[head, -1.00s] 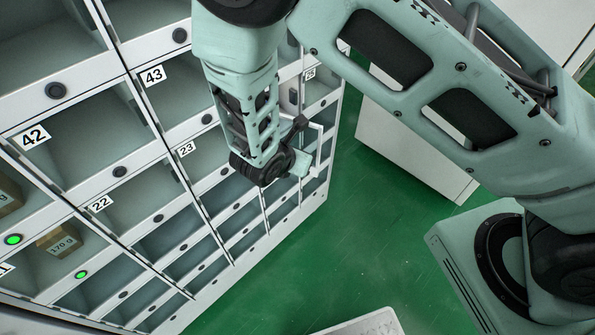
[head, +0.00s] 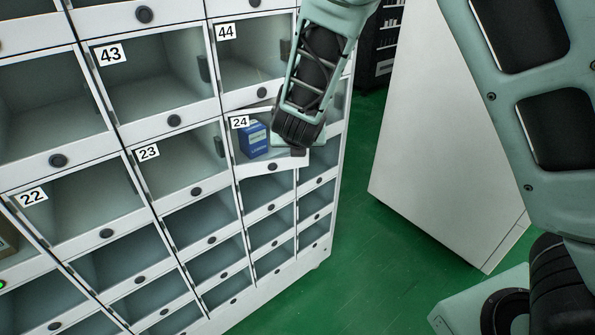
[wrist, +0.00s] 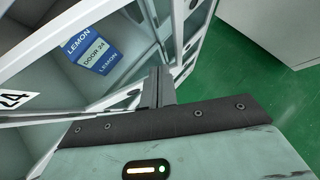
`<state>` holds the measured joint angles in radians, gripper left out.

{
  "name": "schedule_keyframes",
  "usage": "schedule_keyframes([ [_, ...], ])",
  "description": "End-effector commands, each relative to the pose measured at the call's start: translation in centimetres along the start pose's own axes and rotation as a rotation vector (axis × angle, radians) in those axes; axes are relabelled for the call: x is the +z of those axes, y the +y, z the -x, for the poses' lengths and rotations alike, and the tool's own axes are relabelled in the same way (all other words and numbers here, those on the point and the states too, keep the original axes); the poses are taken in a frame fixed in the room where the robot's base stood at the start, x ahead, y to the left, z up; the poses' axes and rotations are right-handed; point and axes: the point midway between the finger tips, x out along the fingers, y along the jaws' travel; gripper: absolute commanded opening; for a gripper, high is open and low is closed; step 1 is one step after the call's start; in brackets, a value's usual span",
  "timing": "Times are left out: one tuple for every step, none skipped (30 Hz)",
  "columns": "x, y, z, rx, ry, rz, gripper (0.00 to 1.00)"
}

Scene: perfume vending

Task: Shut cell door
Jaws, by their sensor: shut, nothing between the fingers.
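The door of cell 24 (head: 272,167) is a see-through panel in a white frame with a dark round knob. In the head view it sits tilted against its neighbours, slightly ajar. Its number label also shows in the wrist view (wrist: 15,100). A blue box (head: 254,139) stands inside cell 24; in the wrist view the box (wrist: 90,52) reads LEMON and DOOR 24. My gripper (head: 298,151) is shut and empty, at the door's right side. In the wrist view its fingers (wrist: 158,88) are together beside the door frame; whether they touch it I cannot tell.
The cabinet has rows of other cells, such as 23 (head: 175,160), 44 (head: 250,55) and 43 (head: 155,80), with door frames flush. A white panel or cabinet (head: 440,140) stands to the right. Green floor (head: 370,260) is open between them.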

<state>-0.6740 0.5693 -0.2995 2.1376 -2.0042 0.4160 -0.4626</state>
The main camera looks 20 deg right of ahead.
Motion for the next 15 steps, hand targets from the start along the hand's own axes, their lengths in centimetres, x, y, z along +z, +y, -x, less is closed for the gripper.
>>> schedule_keyframes([
  [-0.1, -0.1, -1.1, 0.026, -0.002, 0.017, 0.00],
  [0.2, 0.0, -1.2, 0.041, -0.003, 0.033, 0.00],
  [0.6, 0.0, -1.5, 0.060, -0.001, 0.051, 0.00],
  [0.8, 0.1, -1.7, 0.074, -0.002, 0.065, 0.00],
  [1.1, 0.1, -1.9, 0.089, -0.002, 0.078, 0.00],
  [1.5, 0.2, -2.1, 0.107, -0.002, 0.095, 0.00],
  [1.6, 0.4, -2.3, 0.116, -0.002, 0.104, 0.00],
  [1.8, 0.6, -2.4, 0.114, -0.001, 0.102, 0.00],
  [2.1, 0.7, -2.6, 0.113, -0.001, 0.102, 0.00],
  [2.3, 0.8, -2.8, 0.113, -0.001, 0.103, 0.00],
  [2.5, 0.9, -3.0, 0.112, -0.001, 0.102, 0.00],
  [2.8, 1.0, -3.1, 0.112, -0.001, 0.102, 0.00],
  [3.0, 1.1, -3.3, 0.112, 0.000, 0.103, 0.00],
  [3.1, 1.2, -3.5, 0.112, 0.000, 0.102, 0.00],
  [3.3, 1.3, -3.6, 0.112, 0.000, 0.103, 0.00],
])
